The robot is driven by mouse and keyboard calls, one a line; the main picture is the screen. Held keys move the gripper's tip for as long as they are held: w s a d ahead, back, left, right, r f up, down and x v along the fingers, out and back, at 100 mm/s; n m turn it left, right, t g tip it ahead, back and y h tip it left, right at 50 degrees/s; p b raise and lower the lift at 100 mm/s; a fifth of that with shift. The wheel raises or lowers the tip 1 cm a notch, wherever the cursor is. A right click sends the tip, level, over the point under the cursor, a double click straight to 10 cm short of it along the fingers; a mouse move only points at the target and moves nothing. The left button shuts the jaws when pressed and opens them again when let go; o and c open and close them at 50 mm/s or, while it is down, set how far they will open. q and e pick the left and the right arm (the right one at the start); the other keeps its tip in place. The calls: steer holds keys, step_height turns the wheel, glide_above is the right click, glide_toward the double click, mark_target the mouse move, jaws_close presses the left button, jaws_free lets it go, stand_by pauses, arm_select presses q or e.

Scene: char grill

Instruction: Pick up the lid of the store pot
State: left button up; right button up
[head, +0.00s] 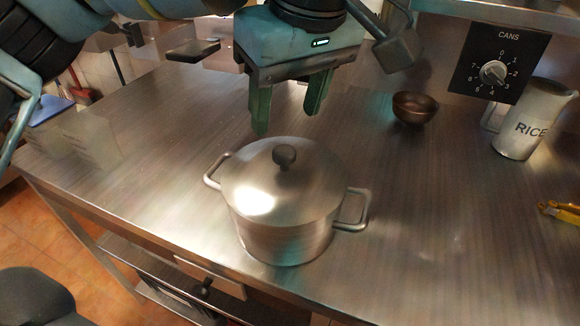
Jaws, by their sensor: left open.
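A metal store pot (283,240) with two side handles stands on the steel counter. Its lid (261,186) rests on top, with a dark round knob (284,156) in the middle. My left gripper (288,118) is open and empty, its two green fingers pointing down. It appears above and behind the knob, apart from it. My right gripper is not in view.
The steel counter (440,230) is clear around the pot. A small dark bowl (414,108) stands behind to the right. A jug marked RICE (530,122), a black CANS dial (496,62) and a yellow tool (562,211) are on the right.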

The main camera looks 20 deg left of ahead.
mark_target(284, 151)
arm_select(q)
steer(key=shift+d+x, duration=0.15)
steer(key=shift+x, duration=1.75)
steer(key=shift+d+x, duration=0.15)
steer(key=shift+x, duration=1.8)
steer(key=shift+w, duration=0.15)
jaws_close()
